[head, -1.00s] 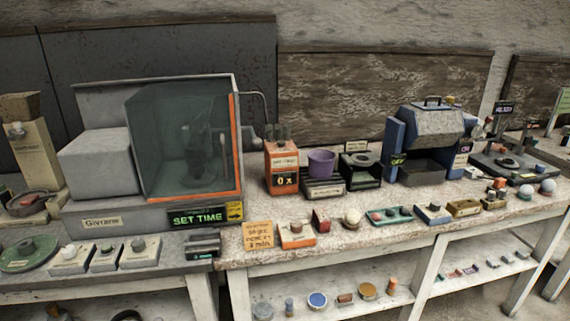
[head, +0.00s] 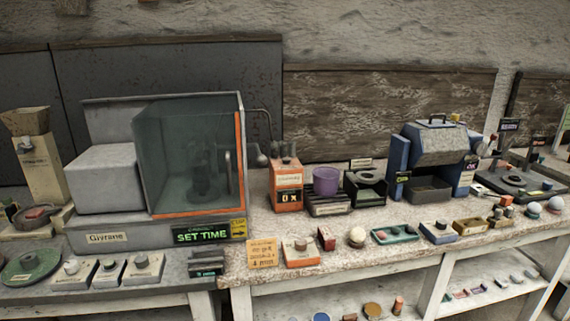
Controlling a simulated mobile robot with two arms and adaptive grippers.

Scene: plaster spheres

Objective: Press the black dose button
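No label reading "dose" is legible, so I cannot tell which control is the black dose button. Several small boxes with round knobs stand along the front of the bench. At the left are a box with a pale knob (head: 72,268), a box with a dark knob (head: 109,266) and a box with a grey knob (head: 143,262). A hopper dispenser (head: 40,165) stands at the far left. Neither of my grippers is in view.
A large grey machine (head: 105,185) with a glass chamber and "SET TIME" display fills the left. An orange unit (head: 286,187), a purple cup (head: 326,179) and a blue-sided machine (head: 436,160) stand behind the small boxes. A lower shelf (head: 275,304) holds small pieces.

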